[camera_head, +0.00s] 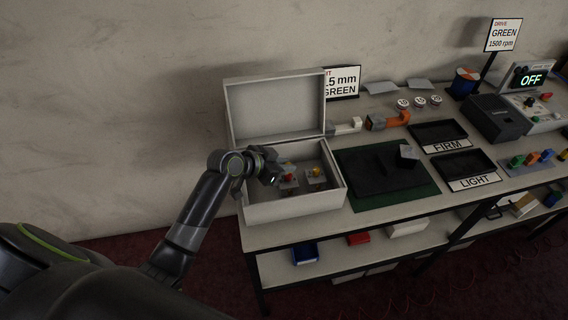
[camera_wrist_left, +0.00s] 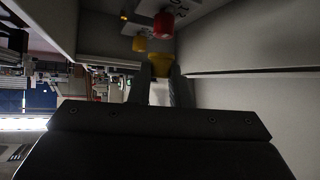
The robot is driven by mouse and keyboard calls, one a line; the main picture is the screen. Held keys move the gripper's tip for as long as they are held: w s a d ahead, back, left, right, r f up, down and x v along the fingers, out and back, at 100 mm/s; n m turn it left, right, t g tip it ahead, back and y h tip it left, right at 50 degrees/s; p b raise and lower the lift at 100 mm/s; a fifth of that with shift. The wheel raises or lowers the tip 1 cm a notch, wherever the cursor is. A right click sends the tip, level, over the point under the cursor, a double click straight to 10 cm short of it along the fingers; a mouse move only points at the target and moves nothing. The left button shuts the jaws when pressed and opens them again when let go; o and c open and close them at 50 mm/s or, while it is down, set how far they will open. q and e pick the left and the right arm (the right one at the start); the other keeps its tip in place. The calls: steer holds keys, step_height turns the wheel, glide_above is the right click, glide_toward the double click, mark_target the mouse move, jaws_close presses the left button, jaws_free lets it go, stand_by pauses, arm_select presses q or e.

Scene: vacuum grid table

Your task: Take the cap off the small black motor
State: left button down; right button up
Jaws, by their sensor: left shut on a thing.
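My left gripper (camera_head: 272,180) is inside the open light grey box (camera_head: 292,208), near its left side. In the left wrist view its fingers (camera_wrist_left: 161,80) are closed on a small yellow piece (camera_wrist_left: 161,62). A red knob-like piece (camera_head: 289,176) and another yellow piece (camera_head: 316,171) stand in the box to the right of the gripper. A small dark block (camera_head: 407,154), which may be the black motor, sits at the right of a black fixture (camera_head: 375,176) on the green mat (camera_head: 395,203). I cannot make out its cap. My right gripper is out of view.
The box lid (camera_head: 275,108) stands open at the back. Right of the mat are two black trays, FIRM (camera_head: 466,137) and LIGHT (camera_head: 493,174). An orange clamp-like part (camera_head: 388,121) lies behind the mat. A control unit reading OFF (camera_head: 530,80) is at far right.

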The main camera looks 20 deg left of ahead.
arm_select(q)
steer(key=shift+f, duration=0.1)
steer(key=shift+f+b, duration=0.45)
steer(key=shift+f, duration=0.05)
steer(key=c, duration=1.3)
jaws_free()
steer(key=shift+c, duration=0.2)
steer(key=shift+r, duration=0.3)
steer(key=v, duration=1.2)
steer(key=shift+r+b, duration=0.3)
steer(key=shift+b, duration=0.1)
steer(key=shift+w+a, duration=0.1)
